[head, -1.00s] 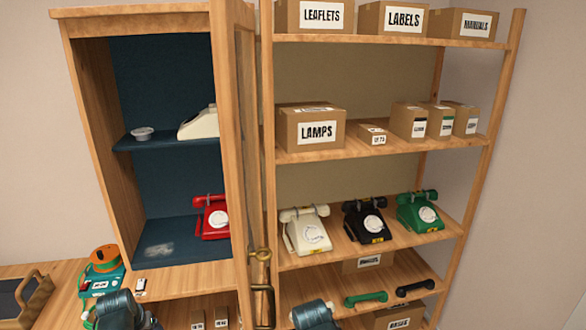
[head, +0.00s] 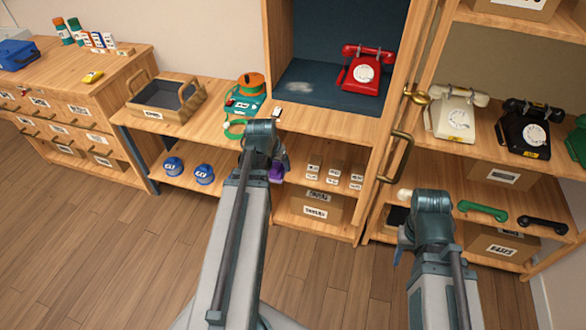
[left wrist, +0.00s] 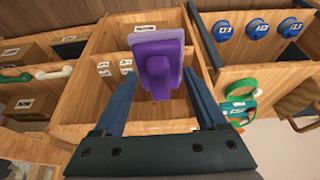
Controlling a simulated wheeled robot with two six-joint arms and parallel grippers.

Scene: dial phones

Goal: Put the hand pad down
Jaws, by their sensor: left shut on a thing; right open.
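The purple hand pad (left wrist: 160,62) shows in the left wrist view between the two blue fingers of my left gripper (left wrist: 158,92), which is shut on it. In the head view a small purple part of the pad (head: 277,172) shows beside my left wrist, in front of the lower shelf; the arm hides most of it. The left wrist view shows wooden shelving behind the pad; I cannot tell whether the pad touches it. My right gripper (head: 401,250) is open, in front of the lower shelf of the right rack, mostly hidden by its own wrist.
A teal device with an orange top (head: 246,98) and a wooden tray (head: 165,97) stand on the counter. Blue reels (head: 203,175) sit on the shelf below. A red phone (head: 366,72) is in the cabinet. An open cabinet door (head: 400,140) stands between the shelves. Green (head: 482,210) and black handsets lie right.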

